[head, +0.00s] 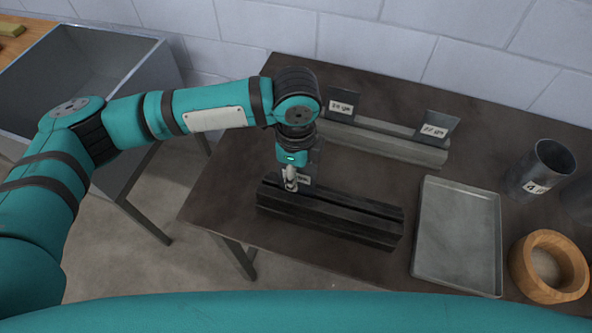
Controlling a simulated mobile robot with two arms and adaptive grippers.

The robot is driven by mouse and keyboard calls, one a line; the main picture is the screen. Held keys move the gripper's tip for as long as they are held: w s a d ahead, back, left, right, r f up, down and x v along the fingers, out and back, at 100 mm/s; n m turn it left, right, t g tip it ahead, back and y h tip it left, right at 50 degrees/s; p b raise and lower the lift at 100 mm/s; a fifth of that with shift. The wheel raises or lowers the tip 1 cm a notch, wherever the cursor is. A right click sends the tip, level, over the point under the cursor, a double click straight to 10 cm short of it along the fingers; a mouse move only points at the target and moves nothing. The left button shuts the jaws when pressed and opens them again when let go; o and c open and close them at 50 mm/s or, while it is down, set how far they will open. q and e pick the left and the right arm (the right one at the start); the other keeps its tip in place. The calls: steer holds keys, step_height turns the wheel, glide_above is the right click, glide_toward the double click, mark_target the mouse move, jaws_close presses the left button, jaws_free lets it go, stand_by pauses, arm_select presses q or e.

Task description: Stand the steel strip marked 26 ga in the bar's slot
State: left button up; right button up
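My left gripper (291,184) points down over the left end of the black bar (345,222), which has a slot along its top. It appears shut on a dark steel strip (316,158) with a white label. The gripper covers part of that label, so I cannot read its number. The strip is upright, its lower edge at the bar's left part; I cannot tell how deep it sits in the slot. My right gripper is not in view.
Behind, a grey rack (385,145) holds two upright labelled strips, one at its left (341,104) and one at its right (436,127). To the right are a grey tray (457,235), a metal cup (543,170) and a wooden ring-shaped bowl (528,272). A metal bin (150,65) stands left.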

arm_select(q)
step_height(320, 180, up, 12)
steer(key=shift+f, duration=0.1)
stand_by(0.8)
